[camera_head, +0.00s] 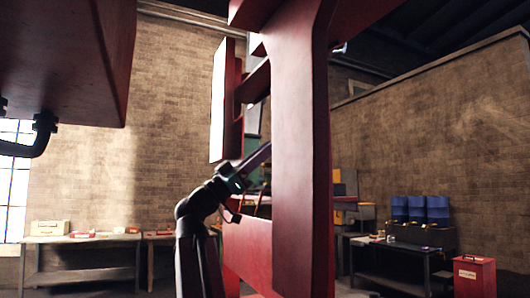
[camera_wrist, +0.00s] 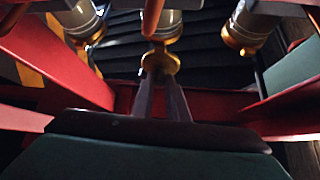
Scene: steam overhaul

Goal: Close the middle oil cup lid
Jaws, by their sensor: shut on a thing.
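In the wrist view three grey cylindrical oil cups with brass ends show along the top: a left cup (camera_wrist: 80,18), the middle cup (camera_wrist: 168,27) and a right cup (camera_wrist: 245,25). My gripper (camera_wrist: 161,75) reaches up to the middle cup, its two fingers close together at a rounded brass piece, which looks like the middle oil cup lid (camera_wrist: 160,61). The fingers are shut on it. Its exact angle to the cup is unclear. A copper-coloured rod (camera_wrist: 152,15) crosses in front of the middle cup. In the head view my gripper and the cups are hidden behind red frame parts.
A thick red upright (camera_head: 300,150) stands close beside my arm, with red plates around it. Red beams (camera_wrist: 75,75) flank my gripper closely. Workbenches (camera_head: 85,241), blue containers (camera_head: 437,208) and a red box (camera_head: 474,277) stand farther back.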

